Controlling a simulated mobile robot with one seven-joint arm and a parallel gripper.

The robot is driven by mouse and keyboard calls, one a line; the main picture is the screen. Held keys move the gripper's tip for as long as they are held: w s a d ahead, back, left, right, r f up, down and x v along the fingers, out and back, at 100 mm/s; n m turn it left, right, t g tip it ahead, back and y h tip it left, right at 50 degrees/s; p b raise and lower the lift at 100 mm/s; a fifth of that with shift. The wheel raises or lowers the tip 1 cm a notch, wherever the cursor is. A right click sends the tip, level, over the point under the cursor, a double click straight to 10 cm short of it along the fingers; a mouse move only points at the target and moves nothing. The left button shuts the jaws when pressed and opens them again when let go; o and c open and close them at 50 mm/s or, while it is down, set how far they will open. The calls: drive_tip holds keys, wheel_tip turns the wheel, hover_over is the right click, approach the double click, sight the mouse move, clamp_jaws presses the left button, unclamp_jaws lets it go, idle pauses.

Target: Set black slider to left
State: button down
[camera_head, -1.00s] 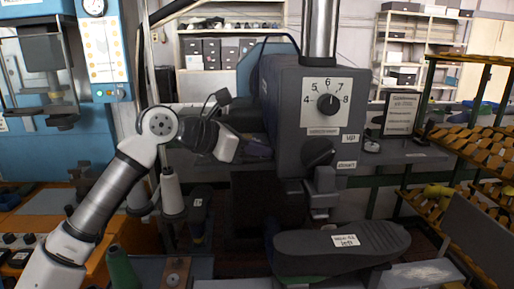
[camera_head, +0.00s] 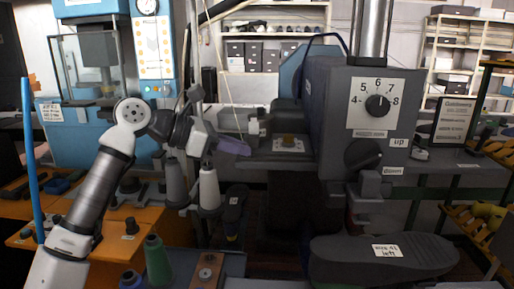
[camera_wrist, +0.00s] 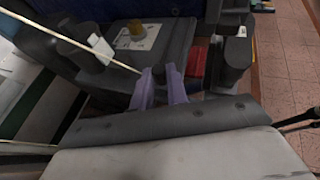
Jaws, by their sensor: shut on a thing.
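My gripper (camera_head: 233,147) reaches right to the side of the grey machine (camera_head: 345,120), with its purple fingertips at the machine's ledge. In the wrist view the purple fingers (camera_wrist: 161,84) are close together at the edge of the dark machine body, around a small dark piece (camera_wrist: 159,74) that looks like the black slider. The fingers hide most of it, so its exact position along its travel cannot be told.
A dial (camera_head: 377,104) and lever (camera_head: 363,155) are on the machine's front. A dark shoe-shaped piece labelled left (camera_head: 385,257) is below. Thread cones (camera_head: 158,262) stand at lower left.

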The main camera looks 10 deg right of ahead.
drive_tip(key=shift+w+a, duration=0.1)
drive_tip(key=shift+a, duration=0.05)
drive_tip(key=c, duration=1.6)
unclamp_jaws()
drive_tip(key=shift+a, duration=0.15)
drive_tip(key=shift+c, duration=0.2)
drive_tip(key=b+v, duration=0.2)
drive_tip(key=v, duration=1.2)
drive_tip(key=shift+b, duration=0.4)
